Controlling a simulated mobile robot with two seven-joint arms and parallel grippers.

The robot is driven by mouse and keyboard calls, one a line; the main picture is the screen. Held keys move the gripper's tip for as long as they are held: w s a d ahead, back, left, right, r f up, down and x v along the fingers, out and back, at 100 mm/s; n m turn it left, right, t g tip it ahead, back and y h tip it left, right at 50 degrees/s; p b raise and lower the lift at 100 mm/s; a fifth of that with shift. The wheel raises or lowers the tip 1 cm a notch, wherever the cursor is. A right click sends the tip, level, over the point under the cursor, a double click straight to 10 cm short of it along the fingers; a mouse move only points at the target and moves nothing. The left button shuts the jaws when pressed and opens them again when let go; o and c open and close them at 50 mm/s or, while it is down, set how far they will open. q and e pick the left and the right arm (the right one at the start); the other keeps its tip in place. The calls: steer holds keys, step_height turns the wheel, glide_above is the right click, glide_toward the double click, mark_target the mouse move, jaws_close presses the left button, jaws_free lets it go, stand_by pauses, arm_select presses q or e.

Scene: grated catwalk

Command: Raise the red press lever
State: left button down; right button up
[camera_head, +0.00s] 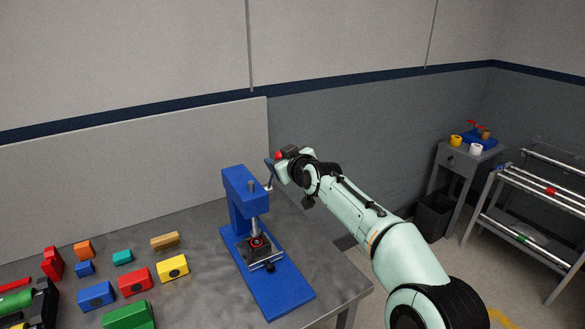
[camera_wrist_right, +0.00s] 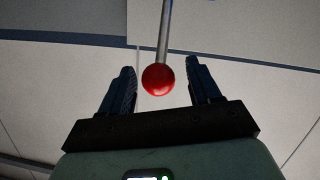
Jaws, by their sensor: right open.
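The blue press (camera_head: 238,193) stands on the grey table, with a black block and a red ring on its base. A gap shows on each side of the ball.
Several coloured blocks lie left of the press, including a yellow block (camera_head: 173,268) and a red block (camera_head: 135,281). A grey wall panel (camera_head: 130,180) stands behind the table. A side cabinet (camera_head: 459,165) and a rack of rods (camera_head: 535,205) are at the right.

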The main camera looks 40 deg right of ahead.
arm_select(q)
steer(key=s+f+b, duration=0.1)
steer(key=f, duration=0.1)
steer(key=shift+s+f+b, duration=0.3)
steer(key=shift+s+b, duration=0.05)
steer(key=shift+b, duration=0.05)
arm_select(e)
steer(key=v, duration=0.9)
steer(key=shift+s+a, duration=0.15)
steer(key=shift+s, duration=0.1)
steer(key=shift+c, duration=0.3)
